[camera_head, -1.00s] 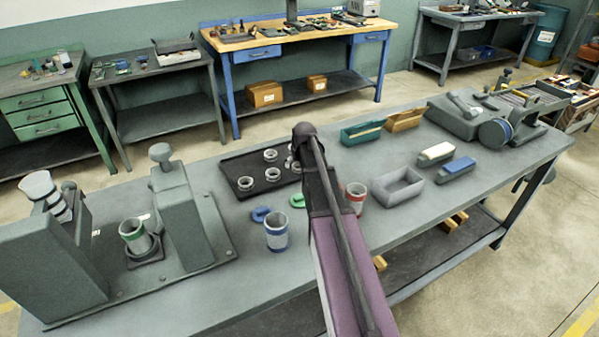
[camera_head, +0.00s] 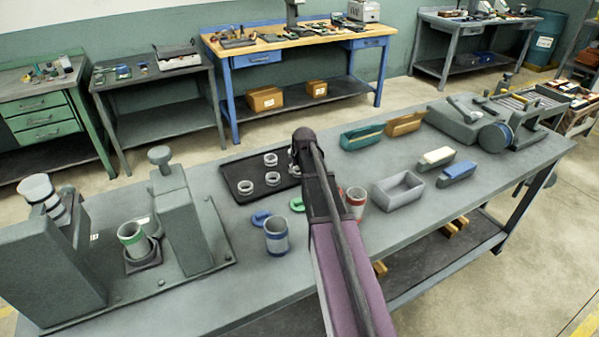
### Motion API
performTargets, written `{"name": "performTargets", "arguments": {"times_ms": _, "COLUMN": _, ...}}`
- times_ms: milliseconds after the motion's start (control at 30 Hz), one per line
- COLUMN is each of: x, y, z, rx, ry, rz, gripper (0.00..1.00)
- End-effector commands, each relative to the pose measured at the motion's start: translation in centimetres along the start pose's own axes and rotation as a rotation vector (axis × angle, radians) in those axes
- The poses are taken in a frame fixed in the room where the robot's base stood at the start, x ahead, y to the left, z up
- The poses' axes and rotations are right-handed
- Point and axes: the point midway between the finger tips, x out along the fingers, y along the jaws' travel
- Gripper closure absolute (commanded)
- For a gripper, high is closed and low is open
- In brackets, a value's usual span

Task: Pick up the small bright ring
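Several small bright metal rings sit on a black tray (camera_head: 236,170) on the grey bench. One ring (camera_head: 245,187) is near the tray's left front. Another ring (camera_head: 272,178) is right of it, and a third ring (camera_head: 271,159) is farther back. More ring shapes show at the tray's right side, partly covered by my arm. I cannot tell which ring the task means. My arm rises from the bottom of the picture and ends over the tray's right edge. My gripper is hidden behind the arm, so its fingers do not show.
A blue-banded cup (camera_head: 276,237) and a red-banded cup (camera_head: 356,202) flank my arm. A grey open bin (camera_head: 398,190) stands to the right. A press-like fixture holds a green-banded cup (camera_head: 134,240) at left. A grinder-like machine (camera_head: 490,125) stands at far right.

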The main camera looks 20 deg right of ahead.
Motion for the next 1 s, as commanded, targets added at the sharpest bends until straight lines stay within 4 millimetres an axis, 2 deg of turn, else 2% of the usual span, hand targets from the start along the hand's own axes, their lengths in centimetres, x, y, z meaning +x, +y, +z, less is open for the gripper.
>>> {"name": "performTargets", "arguments": {"times_ms": 33, "x": 0.0, "y": 0.0, "z": 0.0, "rx": 0.0, "ry": 0.0, "rz": 0.0, "gripper": 0.77}}
{"name": "performTargets", "arguments": {"times_ms": 67, "x": 0.0, "y": 0.0, "z": 0.0, "rx": 0.0, "ry": 0.0, "rz": 0.0, "gripper": 0.84}}
{"name": "performTargets", "arguments": {"times_ms": 567, "x": -0.4, "y": 0.0, "z": -0.2, "rx": 0.0, "ry": 0.0, "rz": 0.0, "gripper": 0.84}}
{"name": "performTargets", "arguments": {"times_ms": 1000, "x": -3.2, "y": 0.1, "z": -1.4, "rx": 0.001, "ry": -0.001, "rz": 0.0, "gripper": 0.84}}
